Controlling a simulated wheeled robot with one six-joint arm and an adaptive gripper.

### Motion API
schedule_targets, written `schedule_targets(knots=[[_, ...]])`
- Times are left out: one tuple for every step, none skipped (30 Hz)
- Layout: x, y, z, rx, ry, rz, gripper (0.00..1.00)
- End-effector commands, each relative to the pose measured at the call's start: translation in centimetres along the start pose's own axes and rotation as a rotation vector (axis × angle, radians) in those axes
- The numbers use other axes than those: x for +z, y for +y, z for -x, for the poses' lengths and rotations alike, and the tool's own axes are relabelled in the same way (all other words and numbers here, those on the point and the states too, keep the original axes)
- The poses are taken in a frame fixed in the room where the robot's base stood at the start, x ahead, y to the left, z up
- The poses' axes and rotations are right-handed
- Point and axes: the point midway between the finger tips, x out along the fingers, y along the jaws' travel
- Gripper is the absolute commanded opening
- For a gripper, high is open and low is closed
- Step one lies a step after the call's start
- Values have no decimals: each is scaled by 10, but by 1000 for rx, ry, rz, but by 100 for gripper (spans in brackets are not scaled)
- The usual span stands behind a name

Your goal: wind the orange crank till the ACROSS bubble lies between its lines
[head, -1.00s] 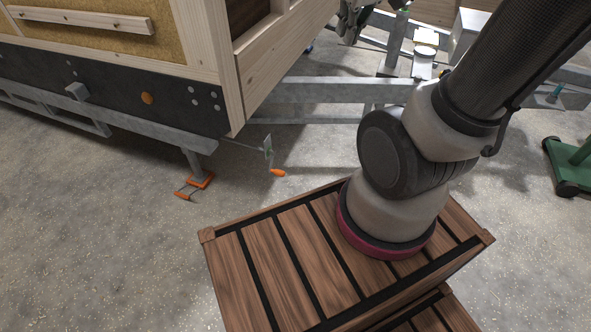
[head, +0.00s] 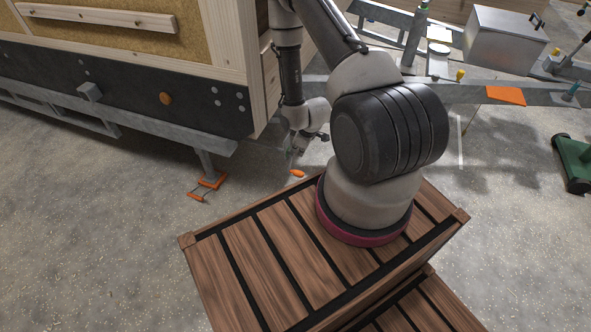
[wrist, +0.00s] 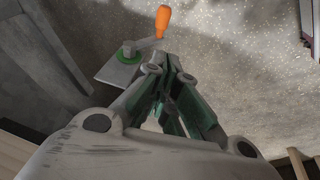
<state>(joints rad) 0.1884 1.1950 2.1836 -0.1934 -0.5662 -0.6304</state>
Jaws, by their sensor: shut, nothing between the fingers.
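The orange crank handle (head: 297,173) hangs low by the trailer's front corner, beyond the wooden crate. In the wrist view the orange grip (wrist: 163,20) stands on a grey crank arm (wrist: 146,44), with a green round hub (wrist: 128,54) at its other end, over a grey plate. My gripper (head: 303,146) is just above the crank in the head view. In the wrist view my gripper (wrist: 168,72) is shut and empty, with its tips close to the crank arm; touching or not, I cannot tell. I cannot make out the ACROSS bubble or its lines.
A slatted wooden crate (head: 240,255) fills the front. The timber-walled trailer (head: 120,70) is at left, with an orange-footed leg (head: 208,182) under it. A grey drawbar (head: 465,92) carries a metal box (head: 505,40). A green object (head: 577,163) stands at right on open floor.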

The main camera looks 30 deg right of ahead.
Motion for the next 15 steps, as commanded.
schedule_targets(knots=[[8, -6, -9, -5, 1, 6, 0], [10, -8, -12, -6, 2, 8, 0], [12, -10, -16, -6, 5, 11, 0], [14, -12, -19, -7, 5, 13, 0], [15, -13, -22, -7, 6, 14, 0], [15, -13, -25, -8, 6, 15, 0], [15, -13, -28, -8, 7, 15, 0], [15, -13, -32, -8, 7, 15, 0], [15, -14, -38, -8, 6, 15, 0], [15, -14, -43, -8, 7, 16, 0], [15, -14, -49, -8, 7, 16, 0], [15, -14, -57, -8, 7, 16, 0], [15, -14, -64, -8, 7, 16, 0], [15, -14, -70, -8, 7, 16, 0], [15, -14, -79, -8, 6, 16, 0]])
